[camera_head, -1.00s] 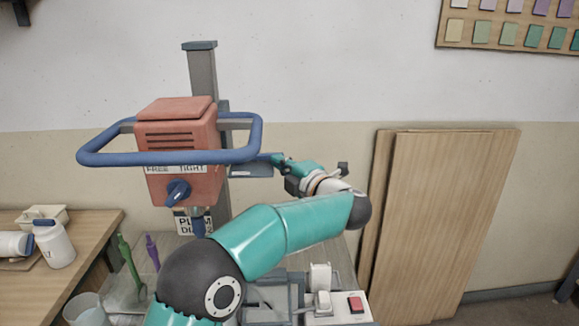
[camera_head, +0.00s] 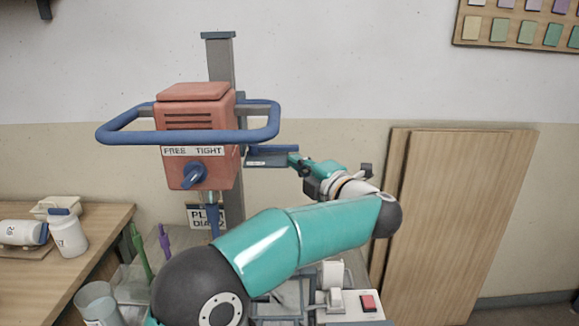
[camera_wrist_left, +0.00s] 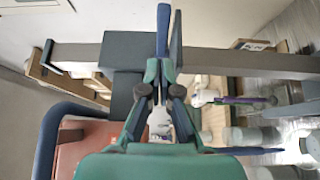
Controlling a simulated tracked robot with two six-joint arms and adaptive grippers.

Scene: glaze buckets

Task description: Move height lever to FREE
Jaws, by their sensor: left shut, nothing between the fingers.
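The orange machine head (camera_head: 197,120) is on a grey column (camera_head: 221,62). A FREE/TIGHT label is on its front, above a blue knob (camera_head: 193,174) whose grip slants toward the upper right. A blue lever bar (camera_head: 272,149) sticks out right of the column, over a dark plate (camera_head: 270,160) with a small unreadable label. My left gripper (camera_head: 296,160) is shut and empty at the bar's outer end. In the left wrist view the bar (camera_wrist_left: 163,25) rises just beyond the fingertips (camera_wrist_left: 160,66); I cannot tell whether they touch. My right gripper is not in view.
A blue ring handle (camera_head: 190,136) surrounds the head. A switch box with a red button (camera_head: 368,302) is below my arm. Boards (camera_head: 455,220) lean on the wall at right. A side table with a white bottle (camera_head: 68,232) is at left.

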